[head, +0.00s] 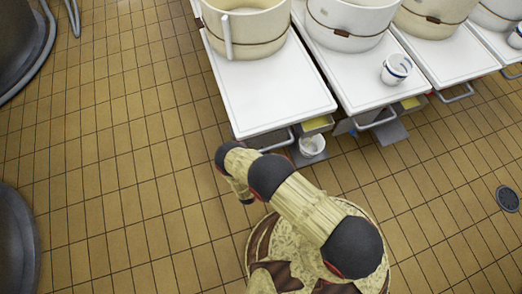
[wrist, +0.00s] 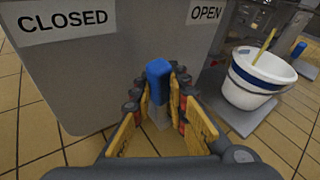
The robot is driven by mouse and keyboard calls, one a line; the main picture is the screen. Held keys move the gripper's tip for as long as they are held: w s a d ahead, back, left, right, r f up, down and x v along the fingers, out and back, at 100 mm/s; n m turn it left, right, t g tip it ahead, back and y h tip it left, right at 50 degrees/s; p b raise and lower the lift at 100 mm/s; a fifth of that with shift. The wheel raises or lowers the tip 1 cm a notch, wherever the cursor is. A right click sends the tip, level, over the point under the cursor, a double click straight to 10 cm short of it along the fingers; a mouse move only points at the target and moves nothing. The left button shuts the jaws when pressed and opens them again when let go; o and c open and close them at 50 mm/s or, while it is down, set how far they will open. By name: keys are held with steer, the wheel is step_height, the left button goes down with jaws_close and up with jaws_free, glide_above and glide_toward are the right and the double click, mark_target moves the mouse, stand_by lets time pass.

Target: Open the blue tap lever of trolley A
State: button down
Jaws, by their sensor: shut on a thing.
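The blue tap lever (wrist: 159,70) stands upright in the middle of the wrist view, in front of a grey panel (wrist: 120,70). The panel has a CLOSED label (wrist: 62,20) on the left and an OPEN label (wrist: 206,11) on the right. The lever lies between the labels, nearer to OPEN in the picture. My gripper (wrist: 157,82) has its yellow fingers on both sides of the lever and is shut on it. In the head view the lever and my gripper's fingertips are hidden. No trolley letter is readable.
A white bucket (wrist: 258,80) with a blue band and a yellow stick stands right of the panel. White-topped trolleys (head: 275,100) with large cream vats (head: 245,45) line the back. A small cup (head: 397,68) stands on one top. Tiled floor (head: 130,180) is clear at left.

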steer(key=shift+w+d+r+m+g+y+p, duration=0.1)
steer(key=shift+d+m+g+y+p, duration=0.2)
steer(key=shift+d+y+p, duration=0.15)
steer(key=c, duration=1.7)
jaws_free()
steer(key=shift+c, duration=0.2)
steer(key=v, duration=1.2)
